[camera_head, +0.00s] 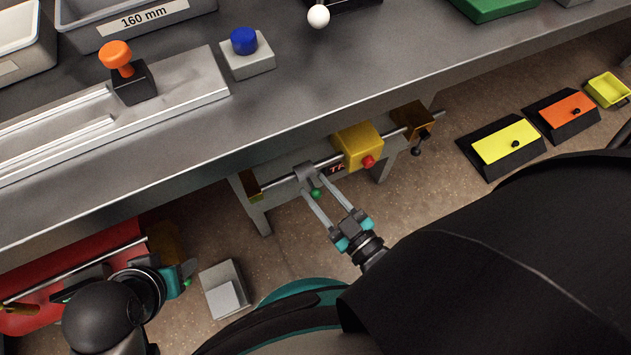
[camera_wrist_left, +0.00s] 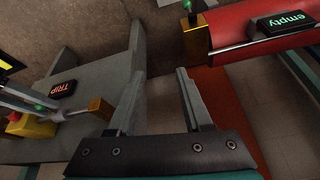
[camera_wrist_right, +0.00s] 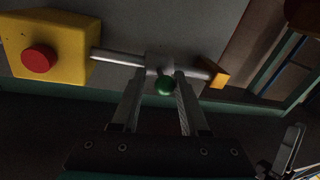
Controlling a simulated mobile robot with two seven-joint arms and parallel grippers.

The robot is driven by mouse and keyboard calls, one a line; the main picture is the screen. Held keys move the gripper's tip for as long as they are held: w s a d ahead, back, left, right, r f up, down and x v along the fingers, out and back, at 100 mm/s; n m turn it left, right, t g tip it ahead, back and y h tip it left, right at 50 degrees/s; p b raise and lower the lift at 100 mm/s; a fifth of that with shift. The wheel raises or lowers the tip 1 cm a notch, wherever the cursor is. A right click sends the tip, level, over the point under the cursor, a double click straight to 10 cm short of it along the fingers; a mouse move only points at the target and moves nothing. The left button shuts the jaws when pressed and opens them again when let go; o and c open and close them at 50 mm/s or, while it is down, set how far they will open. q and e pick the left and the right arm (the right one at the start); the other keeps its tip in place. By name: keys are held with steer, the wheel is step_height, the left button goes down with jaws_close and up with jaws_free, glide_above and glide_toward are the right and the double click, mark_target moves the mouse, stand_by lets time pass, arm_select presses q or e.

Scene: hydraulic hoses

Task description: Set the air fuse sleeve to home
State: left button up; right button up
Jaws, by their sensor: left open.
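The air fuse sleeve (camera_head: 305,172) is a small grey block with a green knob (camera_wrist_right: 165,86) on a metal rod below the bench edge. It sits between a brass end block (camera_wrist_right: 216,73) and a yellow block (camera_head: 357,146) with a red button, nearer the brass end. A display (camera_wrist_left: 62,90) beside the rod reads TRIP. My right gripper (camera_head: 311,185) has its fingers on both sides of the sleeve, apparently shut on it, with the knob between the fingers. My left gripper (camera_head: 188,270) is open and empty at lower left, with nothing between its fingers (camera_wrist_left: 160,75).
A red unit (camera_wrist_left: 240,30) with its own rod and a display reading "empty" stands beside my left gripper. A grey box (camera_head: 222,288) is on the floor. The steel bench (camera_head: 330,85) overhangs the rod. Yellow and orange pedals (camera_head: 503,143) lie at right.

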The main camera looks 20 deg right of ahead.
steer(key=shift+o, duration=1.3)
steer(key=shift+a, duration=0.1)
arm_select(q)
steer(key=shift+r, duration=0.1)
arm_select(e)
steer(key=shift+s, duration=0.4)
arm_select(q)
steer(key=shift+g, duration=0.5)
steer(key=shift+s+f+p, duration=0.1)
steer(key=shift+f+p, duration=1.25)
steer(key=shift+f, duration=1.55)
arm_select(e)
steer(key=v, duration=1.4)
steer(key=shift+s+d, duration=0.2)
steer(key=shift+d, duration=0.05)
